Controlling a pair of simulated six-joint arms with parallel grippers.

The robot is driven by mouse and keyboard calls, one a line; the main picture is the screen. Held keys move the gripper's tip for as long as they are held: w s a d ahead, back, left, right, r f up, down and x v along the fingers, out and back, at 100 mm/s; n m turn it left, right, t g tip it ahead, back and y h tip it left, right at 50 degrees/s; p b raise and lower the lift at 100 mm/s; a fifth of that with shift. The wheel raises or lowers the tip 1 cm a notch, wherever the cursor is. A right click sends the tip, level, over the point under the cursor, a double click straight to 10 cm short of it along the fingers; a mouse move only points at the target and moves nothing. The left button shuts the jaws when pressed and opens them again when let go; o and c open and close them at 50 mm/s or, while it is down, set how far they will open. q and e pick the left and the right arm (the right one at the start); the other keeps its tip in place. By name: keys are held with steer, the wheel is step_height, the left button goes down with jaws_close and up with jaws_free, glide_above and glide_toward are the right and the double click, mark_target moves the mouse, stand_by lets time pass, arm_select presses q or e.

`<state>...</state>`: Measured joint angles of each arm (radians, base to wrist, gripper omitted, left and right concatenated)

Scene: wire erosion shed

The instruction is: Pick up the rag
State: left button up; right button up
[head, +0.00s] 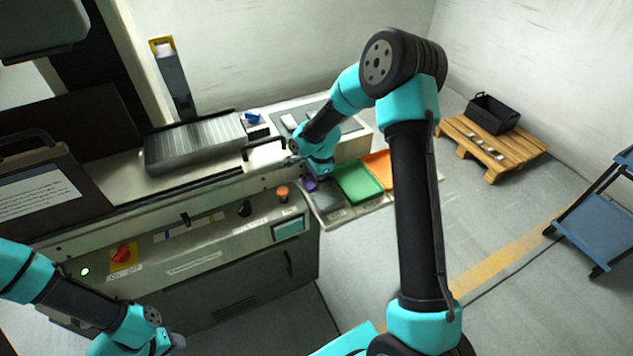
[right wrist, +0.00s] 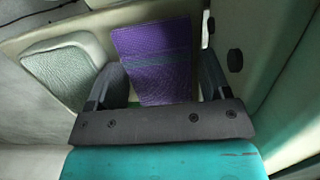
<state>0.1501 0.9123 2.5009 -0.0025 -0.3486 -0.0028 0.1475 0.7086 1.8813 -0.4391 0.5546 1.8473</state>
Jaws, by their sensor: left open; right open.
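The rag (right wrist: 152,55) is purple with green stripes and shows in the right wrist view between the two fingers of my right gripper (right wrist: 160,85). The fingers are open, one on each side of it, and I cannot tell whether they touch it. In the head view a small purple patch of the rag (head: 311,184) shows under my right gripper, which hides most of it. My left gripper (head: 172,344) is at the lower left of the head view, open and far from the rag, in front of the machine.
A green tray (head: 358,182) and an orange tray (head: 381,165) lie right of the rag. The machine front (head: 190,262) with knobs and a red switch is left of it. A wooden pallet (head: 510,150) bears a black bin (head: 493,113).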

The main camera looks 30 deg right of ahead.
steer(key=c, duration=0.7)
steer(key=shift+r, duration=0.45)
step_height(320, 180, up, 3)
steer(key=shift+f, duration=0.1)
steer(key=s+a, duration=0.2)
steer(key=s, duration=0.2)
steer(key=s+a+r, duration=0.1)
steer(key=s+a, duration=0.2)
steer(key=s, duration=0.2)
steer(key=s+a, duration=0.3)
steer(key=s, duration=0.1)
steer(key=shift+s+r, duration=0.15)
steer(key=shift+s, duration=0.25)
